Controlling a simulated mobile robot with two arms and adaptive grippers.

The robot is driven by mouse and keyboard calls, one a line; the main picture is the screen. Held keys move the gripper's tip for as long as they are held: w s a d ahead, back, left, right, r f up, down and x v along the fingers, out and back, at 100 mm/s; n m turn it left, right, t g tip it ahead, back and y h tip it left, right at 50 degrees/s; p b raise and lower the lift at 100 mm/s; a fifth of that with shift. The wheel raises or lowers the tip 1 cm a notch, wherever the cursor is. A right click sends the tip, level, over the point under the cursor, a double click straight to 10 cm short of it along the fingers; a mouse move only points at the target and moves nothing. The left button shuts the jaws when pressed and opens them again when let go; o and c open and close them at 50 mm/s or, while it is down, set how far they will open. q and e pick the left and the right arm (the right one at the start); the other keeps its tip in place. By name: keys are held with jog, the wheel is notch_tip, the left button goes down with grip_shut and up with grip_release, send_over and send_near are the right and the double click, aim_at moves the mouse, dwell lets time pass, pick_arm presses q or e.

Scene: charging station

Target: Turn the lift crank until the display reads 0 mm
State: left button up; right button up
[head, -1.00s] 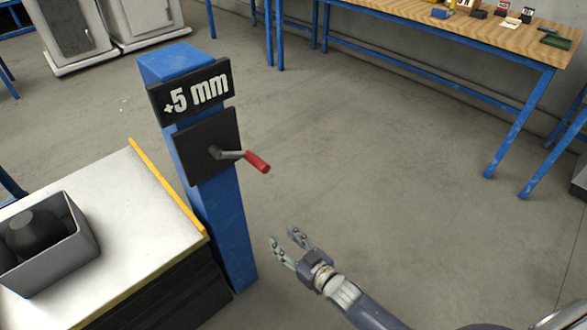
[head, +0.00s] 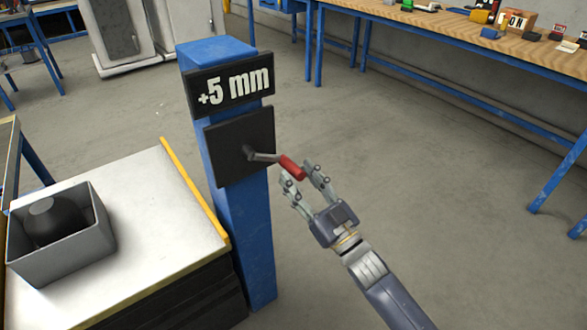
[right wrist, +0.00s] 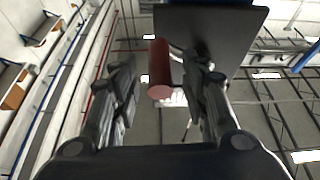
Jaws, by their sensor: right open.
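The display (head: 232,91) on the blue post (head: 243,225) reads +5 mm. Below it, the lift crank comes out of a black plate (head: 228,140); its grey arm points right and ends in a red handle (head: 292,167). My right gripper (head: 305,180) is open at the handle, its fingers reaching up towards it from below right. In the right wrist view, the red handle (right wrist: 160,70) shows between the two open fingers (right wrist: 163,92), nearer the right finger. Whether a finger touches it I cannot tell. My left gripper is not in view.
A white-topped bench (head: 150,225) with a yellow edge strip stands left of the post. A grey bin (head: 75,262) with a dark object sits on it. A wooden-topped table (head: 440,24) with small items is at the back right. The floor right of the post is clear.

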aim_at(285, 159)
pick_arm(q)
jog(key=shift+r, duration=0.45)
pick_arm(e)
jog(key=shift+x, duration=1.6)
jog(key=shift+c, duration=0.2)
grip_shut()
pick_arm(q)
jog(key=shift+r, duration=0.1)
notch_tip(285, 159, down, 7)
jog(key=p, duration=0.1)
jog(key=shift+p, duration=0.35)
pick_arm(e)
jog(key=m, duration=0.1)
jog(key=f+m+t+h, duration=0.1)
jog(key=m, duration=0.1)
jog(key=s+a+f+m+h, duration=0.1)
jog(key=m, duration=0.1)
jog(key=shift+a, duration=0.1)
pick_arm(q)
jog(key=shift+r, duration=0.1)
pick_arm(e)
jog(key=shift+o, duration=0.2)
grip_release()
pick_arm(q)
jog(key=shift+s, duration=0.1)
